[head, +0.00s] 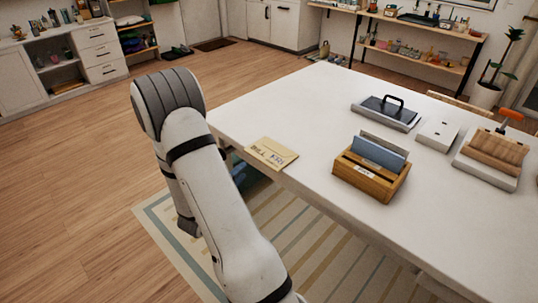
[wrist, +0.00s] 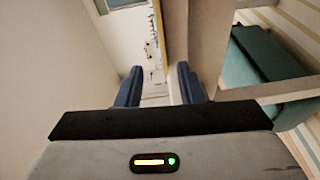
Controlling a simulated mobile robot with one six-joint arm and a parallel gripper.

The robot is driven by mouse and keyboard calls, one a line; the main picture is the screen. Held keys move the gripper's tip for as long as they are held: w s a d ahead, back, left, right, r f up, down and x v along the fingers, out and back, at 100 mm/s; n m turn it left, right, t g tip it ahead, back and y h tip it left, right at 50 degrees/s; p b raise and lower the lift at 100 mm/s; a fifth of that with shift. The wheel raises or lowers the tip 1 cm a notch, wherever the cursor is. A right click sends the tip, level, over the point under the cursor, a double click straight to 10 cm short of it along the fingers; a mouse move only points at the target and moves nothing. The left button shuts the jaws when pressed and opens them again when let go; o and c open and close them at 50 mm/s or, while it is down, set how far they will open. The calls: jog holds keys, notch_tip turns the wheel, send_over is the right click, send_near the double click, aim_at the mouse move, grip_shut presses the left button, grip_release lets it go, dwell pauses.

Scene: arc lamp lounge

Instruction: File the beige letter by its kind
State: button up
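The beige letter (head: 271,152) lies flat at the left front edge of the white table, with dark print or a stamp on its face. A thin tan strip (wrist: 159,30) in the wrist view looks like this letter seen nearly edge-on. A wooden letter holder (head: 364,183) with a small white label stands to its right, holding blue and grey envelopes (head: 379,152). My gripper (wrist: 159,84) shows two dark blue fingers, apart, with no object clearly held between them. In the head view my arm mostly hides the gripper, just beside the table edge left of the letter.
Behind the holder on the white table (head: 300,105) are a grey tray with a black handle (head: 388,110), a white box (head: 437,134) and a wooden slatted rack (head: 493,151). The table is bare between letter and tray. A teal piece (wrist: 265,60) is at right in the wrist view.

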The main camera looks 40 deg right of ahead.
aim_at(258, 159)
jog(key=shift+h, duration=0.4)
jog(key=x, duration=0.2)
jog(key=p+x, duration=0.1)
jog(key=x, duration=0.2)
jog(key=f+x, duration=0.1)
jog(key=x, duration=0.2)
jog(key=shift+s+p, duration=0.3)
jog(key=shift+p, duration=0.05)
grip_shut()
